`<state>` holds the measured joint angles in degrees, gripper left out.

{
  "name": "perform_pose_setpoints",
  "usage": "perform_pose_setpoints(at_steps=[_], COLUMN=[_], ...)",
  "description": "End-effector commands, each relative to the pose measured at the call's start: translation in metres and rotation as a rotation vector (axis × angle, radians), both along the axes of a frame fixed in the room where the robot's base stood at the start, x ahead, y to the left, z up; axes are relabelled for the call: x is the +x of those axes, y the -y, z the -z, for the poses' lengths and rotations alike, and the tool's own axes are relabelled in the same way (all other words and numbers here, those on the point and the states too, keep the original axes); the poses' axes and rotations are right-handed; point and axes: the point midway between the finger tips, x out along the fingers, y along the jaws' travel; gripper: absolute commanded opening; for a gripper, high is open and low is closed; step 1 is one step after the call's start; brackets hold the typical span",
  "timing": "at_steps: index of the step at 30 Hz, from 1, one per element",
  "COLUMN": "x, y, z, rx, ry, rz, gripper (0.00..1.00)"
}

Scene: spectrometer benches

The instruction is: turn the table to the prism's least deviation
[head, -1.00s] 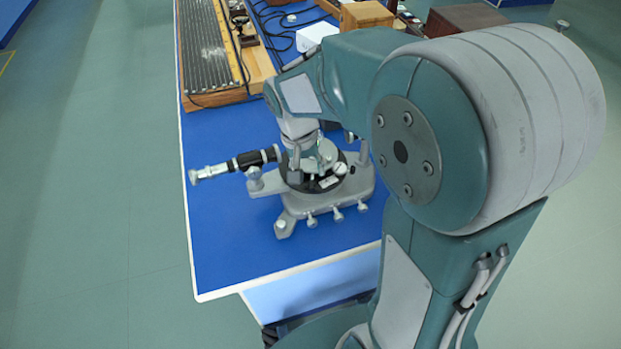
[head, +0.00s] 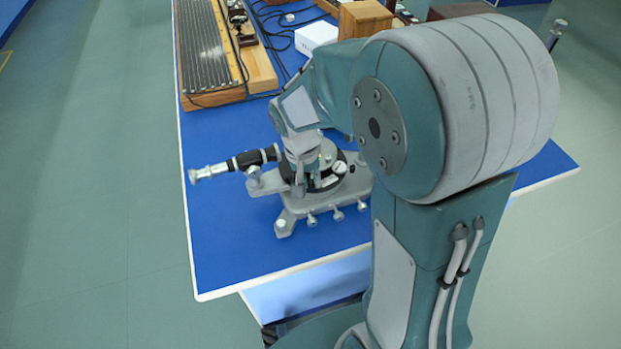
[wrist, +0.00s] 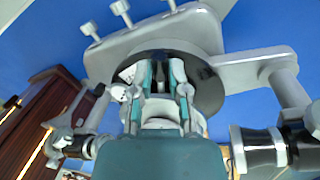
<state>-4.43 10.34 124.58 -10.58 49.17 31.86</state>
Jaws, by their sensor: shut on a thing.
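The grey spectrometer (head: 284,222) stands on the blue bench, with its round black table (head: 335,181) in the middle. It fills the top of the wrist view, where the black disc (wrist: 208,92) lies under my fingers. A black and silver telescope tube (head: 235,163) points left in the head view. My gripper (head: 310,188) reaches down over the table. In the wrist view my gripper (wrist: 163,72) is shut on a part at the centre of the table, mostly hidden between the fingers. I cannot make out the prism clearly.
Thumbscrews (head: 337,215) stick out along the spectrometer's front edge. A ribbed wooden-framed panel (head: 212,48), black cables, a white box (head: 316,37) and a wooden box (head: 364,18) stand farther back. Bare blue bench lies left and front of the spectrometer.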

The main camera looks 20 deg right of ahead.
Motion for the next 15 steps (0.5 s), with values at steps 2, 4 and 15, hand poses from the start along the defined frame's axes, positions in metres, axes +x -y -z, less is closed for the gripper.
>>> perform_pose_setpoints(at_steps=[2,4,15], x=[0.001,0.002,0.017], y=[-0.003,-0.006,-0.028], z=[0.001,0.001,0.001], rx=[0.002,0.002,0.000], ry=[-0.002,-0.002,-0.003], rz=[0.021,0.061,0.361], gripper=[0.00,0.00,0.00])
